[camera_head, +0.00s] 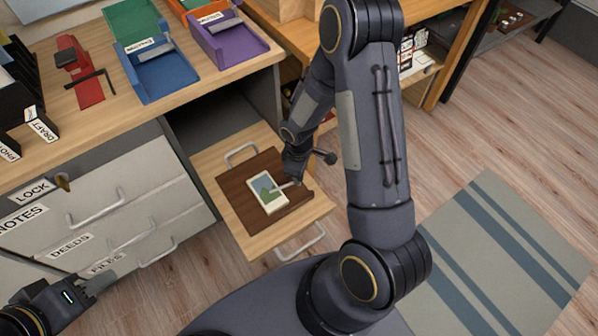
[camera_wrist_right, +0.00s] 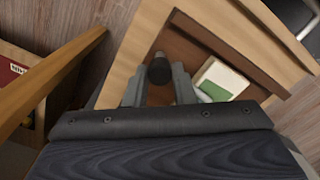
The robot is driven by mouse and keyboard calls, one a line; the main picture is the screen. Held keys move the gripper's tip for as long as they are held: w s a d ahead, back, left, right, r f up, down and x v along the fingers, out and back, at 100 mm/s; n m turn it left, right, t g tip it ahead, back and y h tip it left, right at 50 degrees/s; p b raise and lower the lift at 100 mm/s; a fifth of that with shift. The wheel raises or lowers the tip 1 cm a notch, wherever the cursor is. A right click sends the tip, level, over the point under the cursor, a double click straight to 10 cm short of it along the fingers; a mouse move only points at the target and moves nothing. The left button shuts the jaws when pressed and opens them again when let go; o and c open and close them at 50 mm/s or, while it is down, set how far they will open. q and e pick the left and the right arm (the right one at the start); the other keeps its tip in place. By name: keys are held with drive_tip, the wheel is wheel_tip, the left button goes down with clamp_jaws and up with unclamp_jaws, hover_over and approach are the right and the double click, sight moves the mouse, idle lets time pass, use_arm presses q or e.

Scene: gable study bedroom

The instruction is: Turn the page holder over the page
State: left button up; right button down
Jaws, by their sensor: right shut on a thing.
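A small white page (camera_head: 267,191) with a green and blue picture lies on a dark brown board (camera_head: 236,185). The page also shows in the right wrist view (camera_wrist_right: 218,82), right of my fingers. My right gripper (camera_head: 290,184) is low over the board at the page's right edge. In the right wrist view a dark round knob (camera_wrist_right: 160,68), which seems part of the page holder, sits between its two fingers, and they are shut on it. The rest of the holder is mostly hidden by the gripper. My left gripper (camera_head: 90,287) is at the lower left, away from the board; its jaws are unclear.
The board rests on a pulled-out wooden shelf (camera_head: 318,208) with metal handles. Labelled drawers (camera_head: 110,215) stand left of it. The desk above (camera_head: 108,108) carries blue (camera_head: 160,75) and purple (camera_head: 228,45) trays and a red stand (camera_head: 83,80). A striped rug (camera_head: 500,250) lies right.

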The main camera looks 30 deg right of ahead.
drive_tip(key=shift+n, duration=0.9)
drive_tip(key=c, duration=1.2)
unclamp_jaws()
wheel_tip(320, 180, up, 7)
drive_tip(key=shift+f+p, duration=0.1)
drive_tip(key=shift+p, duration=0.95)
drive_tip(key=shift+r, duration=0.5)
